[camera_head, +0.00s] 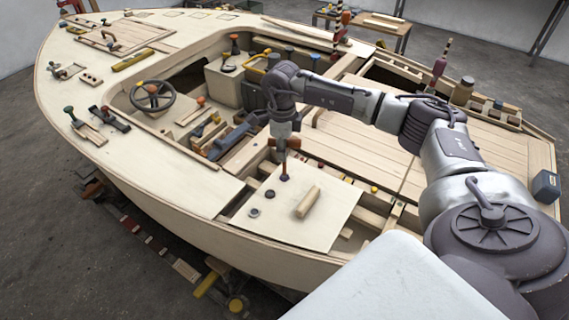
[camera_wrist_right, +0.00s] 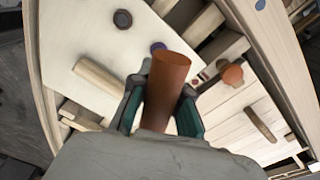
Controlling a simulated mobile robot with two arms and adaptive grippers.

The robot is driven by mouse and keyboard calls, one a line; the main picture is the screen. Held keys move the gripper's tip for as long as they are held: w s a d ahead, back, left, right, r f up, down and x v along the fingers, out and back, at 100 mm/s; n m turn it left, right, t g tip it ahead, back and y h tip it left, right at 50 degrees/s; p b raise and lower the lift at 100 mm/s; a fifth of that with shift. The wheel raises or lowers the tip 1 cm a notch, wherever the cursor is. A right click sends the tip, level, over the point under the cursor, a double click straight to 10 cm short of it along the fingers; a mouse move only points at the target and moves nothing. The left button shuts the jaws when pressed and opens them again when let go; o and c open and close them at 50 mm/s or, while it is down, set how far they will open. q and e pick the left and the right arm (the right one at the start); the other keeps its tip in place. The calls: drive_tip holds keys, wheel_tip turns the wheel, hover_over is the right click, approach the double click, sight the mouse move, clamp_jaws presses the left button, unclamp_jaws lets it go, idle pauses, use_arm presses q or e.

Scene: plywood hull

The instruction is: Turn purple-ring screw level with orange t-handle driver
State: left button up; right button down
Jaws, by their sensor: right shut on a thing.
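The orange t-handle driver shows in the right wrist view as an orange-brown cylinder (camera_wrist_right: 168,85) between the two fingers of my right gripper (camera_wrist_right: 160,112), which is shut on it. In the head view my right gripper (camera_head: 284,143) points down over the pale hull panel, with the driver's shaft (camera_head: 284,166) below it. The purple-ring screw (camera_wrist_right: 158,46) shows just beyond the driver in the wrist view, partly covered by it. In the head view the shaft's lower end is at or just above that spot; contact cannot be told. My left gripper is not in view.
The pale panel (camera_head: 318,225) also carries two dark round screws (camera_head: 270,194) (camera_head: 254,212) and a wooden block (camera_head: 308,201). Open hull framing lies right of the panel. A steering wheel (camera_head: 152,96) and loose tools stand farther left.

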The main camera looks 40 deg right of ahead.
drive_tip(key=shift+f, duration=0.25)
idle(0.3)
drive_tip(key=shift+f+b, duration=0.15)
drive_tip(key=shift+b, duration=0.2)
drive_tip(key=m, duration=0.3)
drive_tip(key=shift+p, duration=0.4)
drive_tip(key=shift+d+f+m, duration=0.1)
drive_tip(key=shift+f+m, duration=0.05)
drive_tip(key=shift+m, duration=0.85)
